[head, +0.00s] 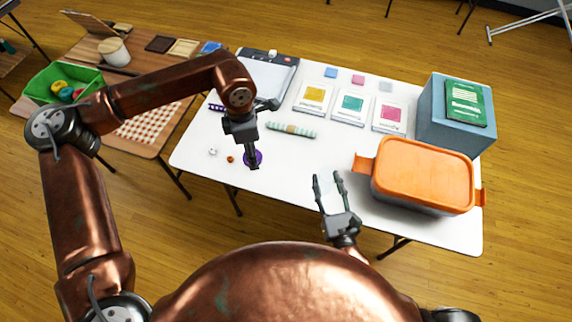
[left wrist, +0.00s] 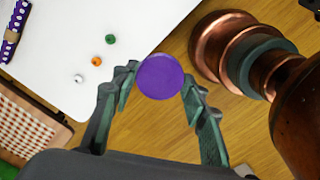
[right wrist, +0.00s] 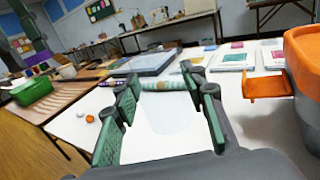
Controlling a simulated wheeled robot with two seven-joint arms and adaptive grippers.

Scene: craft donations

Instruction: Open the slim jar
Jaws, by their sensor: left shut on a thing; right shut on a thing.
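My left gripper (head: 253,164) is shut on a round purple lid (left wrist: 160,77), near the table's front edge. The lid also shows at its fingertips in the head view (head: 259,157). My right gripper (head: 329,178) is farther right, its fingers spaced around a faint, clear, pale body (right wrist: 173,128), which looks like the slim jar. The jar's outline is hard to see against the white table, and its contents cannot be made out. The lid and the clear body are apart, with a gap between the two grippers.
An orange-lidded bin (head: 425,175) stands right of my right gripper, before a blue-grey box (head: 435,130). A striped roll (head: 291,130) lies mid-table. Small beads (left wrist: 97,61) lie left of the left gripper. Picture cards (head: 352,106) lie behind.

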